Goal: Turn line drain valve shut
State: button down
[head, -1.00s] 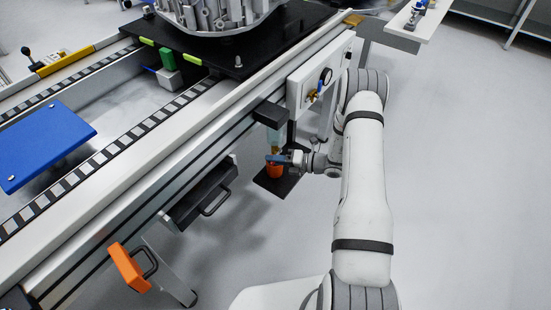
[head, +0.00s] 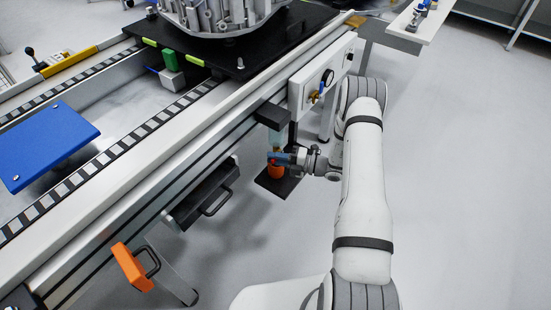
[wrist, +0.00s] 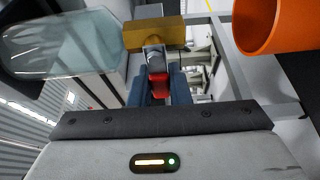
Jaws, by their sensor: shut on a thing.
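The drain valve has a brass body (wrist: 153,33) and a short red handle (wrist: 162,82), both in the wrist view. My gripper (wrist: 160,92) has blue fingers, which are shut around the red handle. A clear bowl (wrist: 75,45) is joined to the brass body at its left in this view. In the head view my gripper (head: 276,158) is under the rail's side, just below the clear bowl (head: 277,138) and just above an orange cup (head: 276,174). The handle's exact angle is hard to tell, as the fingers cover part of it.
The orange cup (wrist: 275,22) is close to the fingers, at the upper right of the wrist view. A black drawer (head: 203,192) and an orange block (head: 132,267) stick out from the rail's side. Floor at right is clear.

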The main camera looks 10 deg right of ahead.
jog(key=shift+d, duration=0.1)
jog(key=c, duration=1.4)
grip_release()
jog(key=shift+o, duration=0.2)
jog(key=v, duration=0.7)
jog(key=shift+d, duration=0.35)
jog(key=shift+s, duration=0.1)
